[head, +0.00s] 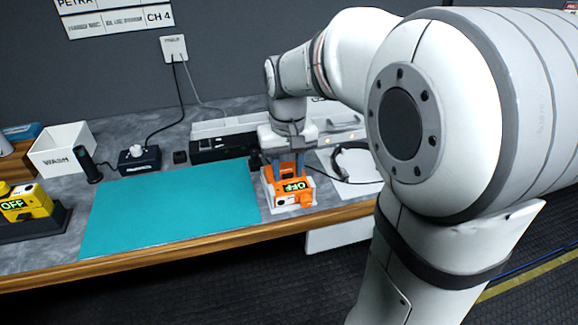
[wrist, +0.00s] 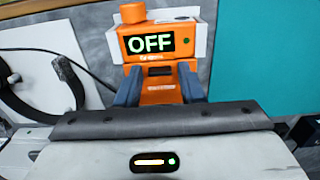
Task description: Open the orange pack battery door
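The orange pack (head: 288,180) sits in a white holder (head: 306,197) at the front edge of the bench, right of the teal mat. Its display reads OFF in green. In the wrist view the orange pack (wrist: 184,47) has a round orange knob on top and a dark slot below the display. Which part is the battery door, and whether it is open, I cannot tell. My gripper (head: 287,165) is over the pack from behind. In the wrist view its two blue-grey fingers (wrist: 159,70) stand apart, one each side of the orange body. Whether they touch it is unclear.
The teal mat (head: 170,208) is clear. A yellow pack (head: 26,203) stands in a dark holder at far left. A white bin (head: 62,150), a black handheld device (head: 88,165) and a small box with a knob (head: 138,158) stand behind. A black headset (head: 350,160) lies at right.

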